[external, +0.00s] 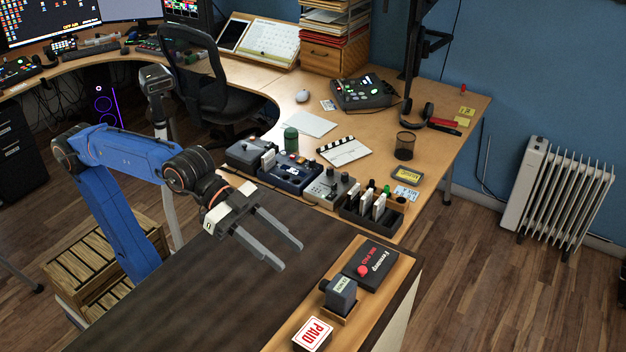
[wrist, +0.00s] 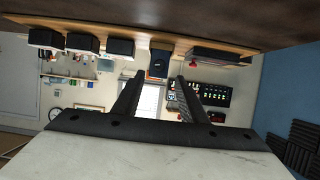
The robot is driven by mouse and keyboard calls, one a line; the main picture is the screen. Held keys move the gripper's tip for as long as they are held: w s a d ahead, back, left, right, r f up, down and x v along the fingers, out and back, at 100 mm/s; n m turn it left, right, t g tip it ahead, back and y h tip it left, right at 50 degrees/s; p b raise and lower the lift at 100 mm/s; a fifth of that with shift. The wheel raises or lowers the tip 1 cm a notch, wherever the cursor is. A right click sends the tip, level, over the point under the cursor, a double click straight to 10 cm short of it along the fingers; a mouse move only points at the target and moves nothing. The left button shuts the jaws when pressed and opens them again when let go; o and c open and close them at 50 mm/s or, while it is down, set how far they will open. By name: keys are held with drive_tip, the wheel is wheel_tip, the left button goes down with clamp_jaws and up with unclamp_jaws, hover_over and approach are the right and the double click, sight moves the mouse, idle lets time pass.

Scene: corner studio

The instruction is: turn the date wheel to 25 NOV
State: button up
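The date stamp (external: 341,294) is a dark block with a small pale label on its face. It stands on a wooden block on the tray near the dark counter's right end. The label is too small to read surely. In the wrist view, a dark block with a blue part (wrist: 157,68), seemingly the stamp, lies beyond my fingers, between their tips. My gripper (external: 291,257) is open and empty, up and to the left of the stamp and apart from it. Its two grey fingers also show in the wrist view (wrist: 160,76).
The dark counter (external: 200,290) left of the tray is bare. A desk (external: 440,165) with equipment stands behind.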

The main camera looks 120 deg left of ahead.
drive_tip(key=x, duration=0.8)
drive_tip(key=shift+w+f, duration=0.15)
clamp_jaws()
